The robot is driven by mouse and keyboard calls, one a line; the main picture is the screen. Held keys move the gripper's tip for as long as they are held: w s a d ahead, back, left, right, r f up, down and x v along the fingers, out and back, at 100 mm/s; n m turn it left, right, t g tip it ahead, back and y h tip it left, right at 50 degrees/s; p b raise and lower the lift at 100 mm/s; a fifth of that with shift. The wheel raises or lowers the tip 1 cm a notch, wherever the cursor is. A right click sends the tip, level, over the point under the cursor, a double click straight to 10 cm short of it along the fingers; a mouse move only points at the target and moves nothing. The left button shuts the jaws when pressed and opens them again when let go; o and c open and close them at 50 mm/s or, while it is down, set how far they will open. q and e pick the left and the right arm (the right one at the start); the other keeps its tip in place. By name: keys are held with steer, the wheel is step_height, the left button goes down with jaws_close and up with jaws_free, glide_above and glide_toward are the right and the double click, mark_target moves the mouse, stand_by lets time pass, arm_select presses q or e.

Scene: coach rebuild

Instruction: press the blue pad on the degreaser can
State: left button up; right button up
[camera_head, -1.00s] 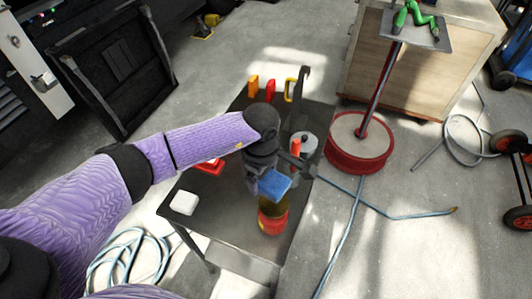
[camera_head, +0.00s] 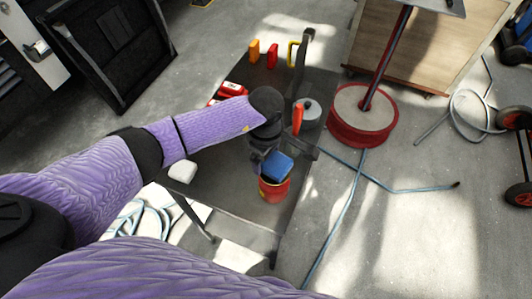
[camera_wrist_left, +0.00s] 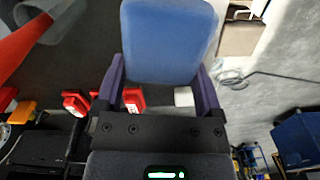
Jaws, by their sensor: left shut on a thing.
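My left gripper (camera_head: 267,160) is shut on the blue pad (camera_head: 279,167). In the left wrist view the pad (camera_wrist_left: 168,40) fills the space between the two purple fingers (camera_wrist_left: 162,75). The red degreaser can (camera_head: 273,190) stands upright on the dark table near its front. In the head view the pad is over the can's top and hides most of it. I cannot tell whether the pad touches the can. My right gripper is not in view.
The dark table (camera_head: 225,188) also holds a white block (camera_head: 182,172), red items (camera_head: 228,92), a grey round canister (camera_head: 308,112) and an upright orange-handled thing (camera_head: 297,119). Orange, red and yellow pieces stand at the back. A red reel (camera_head: 362,132) stands on the floor to the right.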

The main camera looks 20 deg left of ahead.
arm_select(q)
steer(key=shift+f, duration=0.2)
stand_by(0.6)
steer(key=shift+f+b, duration=0.9)
steer(key=shift+b, duration=0.15)
stand_by(0.4)
stand_by(0.7)
step_height(320, 180, up, 7)
steer(key=p, duration=0.5)
steer(key=shift+r+p, duration=0.15)
steer(key=shift+p, duration=0.15)
